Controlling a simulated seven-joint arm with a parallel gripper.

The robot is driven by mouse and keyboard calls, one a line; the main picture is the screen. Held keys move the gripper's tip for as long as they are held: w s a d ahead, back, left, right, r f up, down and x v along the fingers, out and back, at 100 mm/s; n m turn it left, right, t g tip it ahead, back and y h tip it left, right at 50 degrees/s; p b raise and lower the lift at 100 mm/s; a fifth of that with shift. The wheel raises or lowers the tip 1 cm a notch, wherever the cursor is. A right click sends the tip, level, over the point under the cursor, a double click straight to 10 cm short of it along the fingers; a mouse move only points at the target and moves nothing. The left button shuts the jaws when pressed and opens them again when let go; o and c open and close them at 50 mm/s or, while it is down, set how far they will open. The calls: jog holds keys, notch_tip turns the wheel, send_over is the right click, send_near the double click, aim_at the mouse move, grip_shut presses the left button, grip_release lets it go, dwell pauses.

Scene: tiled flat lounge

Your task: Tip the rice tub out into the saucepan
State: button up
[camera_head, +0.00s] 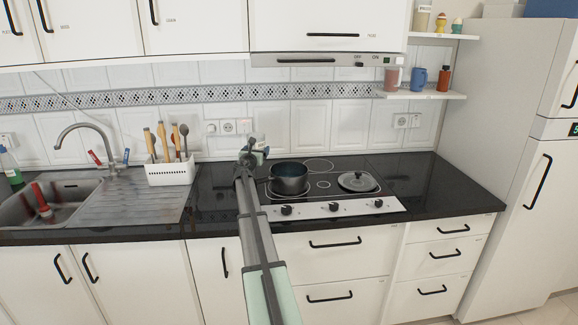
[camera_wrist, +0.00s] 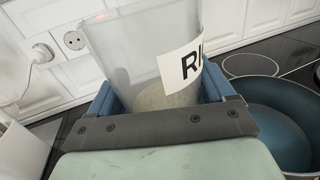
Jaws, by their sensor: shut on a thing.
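The rice tub (camera_wrist: 135,55) is a clear container with a white label reading "RI", and pale rice shows low inside it. My gripper (camera_wrist: 158,92) is shut on the tub, with a blue finger on each side. In the head view my gripper (camera_head: 252,158) is just left of the saucepan (camera_head: 289,180), and the arm hides most of the tub there. The saucepan is dark outside with a blue-grey inside, and stands on the hob. In the wrist view the saucepan (camera_wrist: 262,125) is to the right of the tub, apart from it.
A lid (camera_head: 358,181) lies on the hob (camera_head: 325,190) right of the saucepan. A white utensil holder (camera_head: 170,174) stands to the left, beside the sink (camera_head: 60,200). A shelf (camera_head: 420,95) with mugs hangs at the right. The counter's right end is clear.

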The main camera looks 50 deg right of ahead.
jog(key=shift+f, duration=0.1)
jog(key=shift+s+d+f+m, duration=0.2)
jog(key=shift+s+f+m, duration=0.05)
jog(key=shift+m, duration=0.65)
jog(key=shift+s+d+f+m, duration=0.15)
jog(key=shift+s+f+m, duration=0.1)
jog(key=shift+m, duration=0.65)
jog(key=shift+s+d+f+m+y, duration=0.3)
jog(key=shift+s+m+y, duration=0.15)
jog(key=shift+m, duration=0.45)
jog(key=shift+s+d+r+m, duration=0.35)
jog(key=shift+r+m, duration=0.2)
jog(key=shift+m, duration=0.25)
jog(key=shift+f+m, duration=0.25)
jog(key=shift+m, duration=0.45)
jog(key=shift+w+a+f+m+y, duration=0.1)
jog(key=shift+f+m+y, duration=0.15)
jog(key=shift+m, duration=0.85)
jog(key=shift+f+m+t, duration=0.25)
jog(key=shift+m+t, duration=0.05)
jog(key=shift+m, duration=0.9)
jog(key=shift+s+d+r+m+y, duration=0.3)
jog(key=shift+s+d+r+m, duration=0.3)
jog(key=shift+s+m, duration=0.2)
